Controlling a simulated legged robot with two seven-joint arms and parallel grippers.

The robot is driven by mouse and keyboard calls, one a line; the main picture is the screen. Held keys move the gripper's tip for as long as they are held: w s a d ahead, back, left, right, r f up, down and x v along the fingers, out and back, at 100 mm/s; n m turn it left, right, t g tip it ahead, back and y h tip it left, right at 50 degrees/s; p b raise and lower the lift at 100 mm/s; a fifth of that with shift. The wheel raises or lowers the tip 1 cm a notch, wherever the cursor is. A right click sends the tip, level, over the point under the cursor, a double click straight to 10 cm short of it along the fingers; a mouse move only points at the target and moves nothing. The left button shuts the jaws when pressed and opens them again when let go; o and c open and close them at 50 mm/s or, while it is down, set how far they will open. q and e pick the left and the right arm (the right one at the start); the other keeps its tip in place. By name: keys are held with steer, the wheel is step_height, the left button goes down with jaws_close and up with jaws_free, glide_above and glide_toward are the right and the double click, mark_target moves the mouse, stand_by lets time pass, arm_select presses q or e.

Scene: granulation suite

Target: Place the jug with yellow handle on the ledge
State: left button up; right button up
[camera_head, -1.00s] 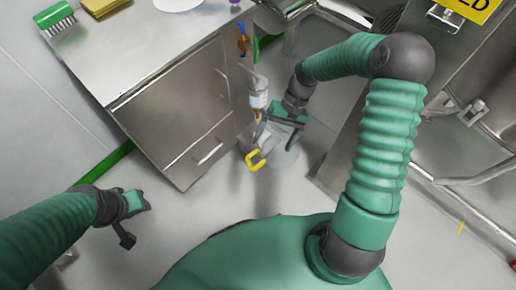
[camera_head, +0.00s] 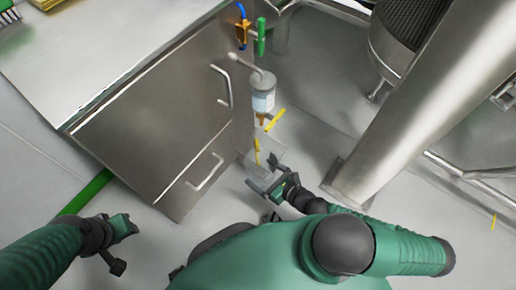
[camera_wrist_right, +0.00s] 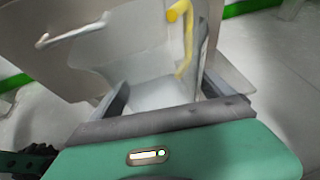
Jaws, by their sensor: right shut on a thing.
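The clear jug (camera_head: 262,164) with its yellow handle (camera_head: 257,150) is low in front of the steel cabinet in the head view. My right gripper (camera_head: 271,178) is shut on the jug. In the right wrist view the see-through jug (camera_wrist_right: 140,55) is between the two dark fingers, with its yellow handle (camera_wrist_right: 187,45) at the upper right. The jug's base is hard to make out. My left gripper (camera_head: 122,228) is at lower left, away from the jug, and its jaws are unclear. I cannot tell which surface is the ledge.
The steel cabinet (camera_head: 155,120) with bar handles stands at left. A bottle (camera_head: 263,95) hangs close above the jug, below a brass valve (camera_head: 242,30). A thick steel column (camera_head: 415,100) stands at right. A short yellow strip (camera_head: 276,119) shows near the bottle. Grey floor is open at lower left.

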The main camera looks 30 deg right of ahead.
steer(key=w+d+p, duration=0.1)
steer(key=w, duration=0.1)
steer(key=w+d, duration=0.1)
steer(key=shift+w+d+p, duration=0.35)
steer(key=w+d+b, duration=0.1)
steer(key=w+d, duration=0.1)
steer(key=w, duration=0.1)
steer(key=w+d+f+b, duration=0.1)
steer(key=w+d+b, duration=0.1)
steer(key=w, duration=0.1)
steer(key=w+d+b, duration=0.1)
steer(key=w+b, duration=0.1)
steer(key=w, duration=0.1)
steer(key=shift+d+f, duration=0.35)
steer(key=shift+d, duration=0.05)
steer(key=f+b, duration=0.2)
steer(key=b, duration=0.1)
steer(key=f+b, duration=0.1)
steer(key=shift+w+d+f, duration=0.1)
steer(key=shift+w+f, duration=0.15)
steer(key=shift+f, duration=0.1)
steer(key=shift+r, duration=0.25)
steer(key=o, duration=1.2)
steer(key=shift+s, duration=0.1)
